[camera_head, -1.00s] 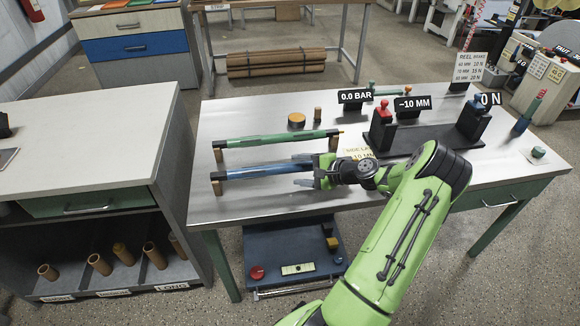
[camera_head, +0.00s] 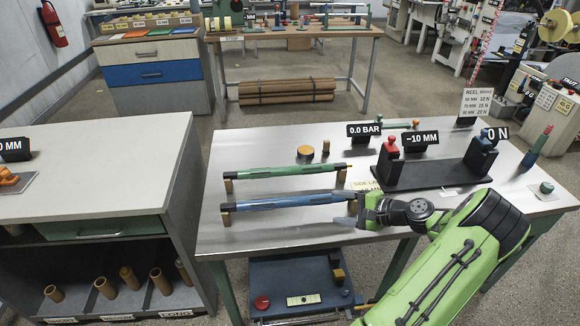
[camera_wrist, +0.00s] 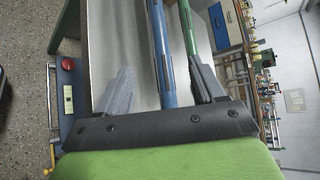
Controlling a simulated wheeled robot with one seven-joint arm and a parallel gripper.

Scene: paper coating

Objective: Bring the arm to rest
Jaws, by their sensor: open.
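My gripper (camera_head: 349,212) is open at the right end of the blue bar (camera_head: 290,202) in the head view. The blue bar lies on its supports on the steel table (camera_head: 250,238). The green bar (camera_head: 285,173) lies behind it, roughly parallel. In the wrist view, the fingers of my gripper (camera_wrist: 160,72) are spread wide. The blue bar (camera_wrist: 163,60) shows in the gap between them, and the green bar (camera_wrist: 188,30) shows near the right finger. I see no grip on either bar. Whether a finger touches the blue bar cannot be told.
A black stand (camera_head: 440,173) with red and blue knobs is on the table, behind my arm. A grey-topped cabinet (camera_head: 90,170) stands at left. A low blue platform (camera_head: 295,275) sits beneath the table front. The table's front left is clear.

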